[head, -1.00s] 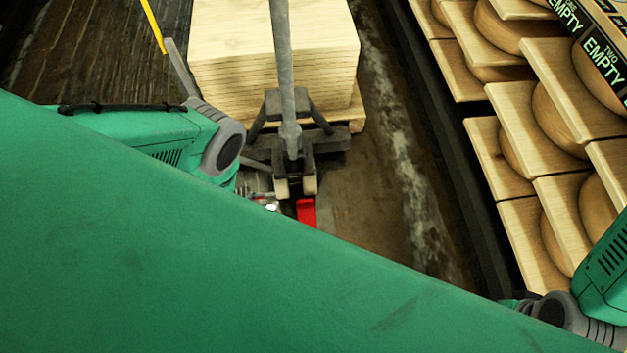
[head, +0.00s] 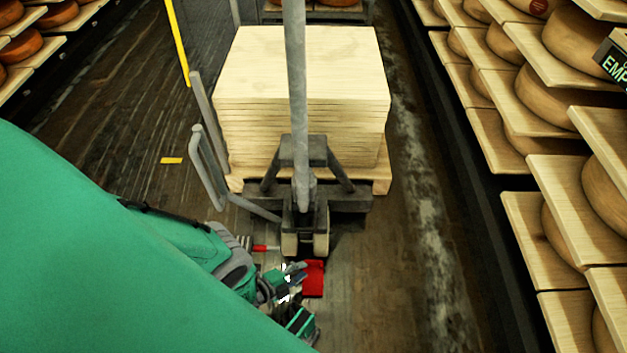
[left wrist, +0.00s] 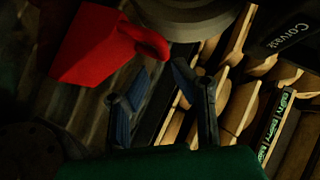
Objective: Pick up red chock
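The red chock (head: 314,279) lies on the floor just in front of the pallet jack's wheels. In the left wrist view the red chock (left wrist: 88,45) is at the upper left, with a rounded red end pointing right. My left gripper (head: 292,275) is right beside the chock, on its left side in the head view. In the left wrist view my left gripper (left wrist: 161,69) has its two fingers apart with nothing between them, and the chock is beyond and left of the fingertips. My right gripper is out of view.
A pallet jack (head: 299,150) with an upright handle stands before a pallet (head: 237,182) stacked with wooden boards (head: 300,70). A small red piece (head: 262,248) shows left of its wheels. Shelves of cheese wheels (head: 545,190) line the right. Floor right of the jack is clear.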

